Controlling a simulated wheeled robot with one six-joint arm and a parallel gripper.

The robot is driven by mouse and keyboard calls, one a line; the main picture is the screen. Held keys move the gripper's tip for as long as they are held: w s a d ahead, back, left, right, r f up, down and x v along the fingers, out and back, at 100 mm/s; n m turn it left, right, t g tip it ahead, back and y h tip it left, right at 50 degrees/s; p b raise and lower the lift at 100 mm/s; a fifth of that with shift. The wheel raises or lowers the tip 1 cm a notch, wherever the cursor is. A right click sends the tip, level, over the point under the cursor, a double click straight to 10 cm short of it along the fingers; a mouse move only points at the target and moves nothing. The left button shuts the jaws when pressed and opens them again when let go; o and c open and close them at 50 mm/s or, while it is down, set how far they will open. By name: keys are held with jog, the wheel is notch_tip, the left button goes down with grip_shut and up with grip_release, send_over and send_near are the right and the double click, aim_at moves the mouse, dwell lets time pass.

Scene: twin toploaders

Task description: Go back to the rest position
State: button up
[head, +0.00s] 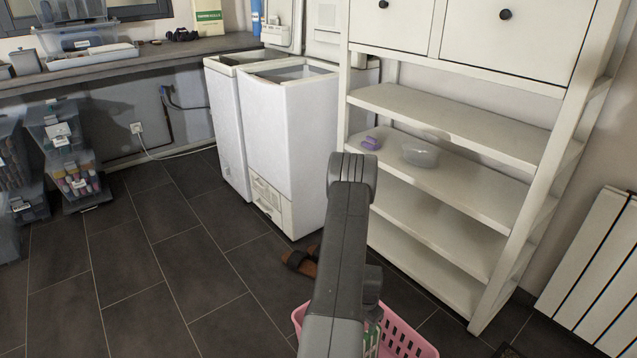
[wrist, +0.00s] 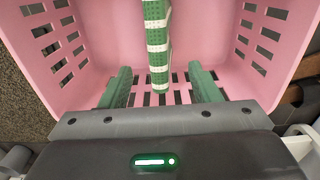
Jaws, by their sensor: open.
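My gripper (wrist: 160,68) is open in the wrist view, its two green fingers spread wide apart. It points into a pink laundry basket (wrist: 85,45), which also shows at the bottom of the head view (head: 405,338). A green and white striped item (wrist: 157,50) is in the basket, in line with the gap between the fingers and touching neither. In the head view my arm reaches down over the basket and hides the gripper.
Two white toploaders, left (head: 226,125) and right (head: 290,135), stand with open tops. A white shelf unit (head: 480,190) is on the right, holding a purple item (head: 371,143) and a clear bowl (head: 420,155). Brown slippers (head: 300,262) lie near the basket.

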jog(key=w+a+r+n+p, duration=0.1)
jog(key=a+r+n+p, duration=0.2)
jog(key=r+p, duration=0.6)
jog(key=w+a+r+n+p, duration=0.1)
jog(key=a+r+n+p, duration=0.2)
jog(key=r, duration=2.3)
jog(key=w+a+r+n+p, duration=0.1)
jog(key=a+r+n+p, duration=0.3)
jog(key=a+r+p, duration=0.4)
notch_tip(320, 180, up, 10)
jog(key=p, duration=0.6)
jog(key=shift+w+r+p, duration=0.25)
jog(key=shift+p, duration=0.05)
jog(key=shift+s, duration=0.1)
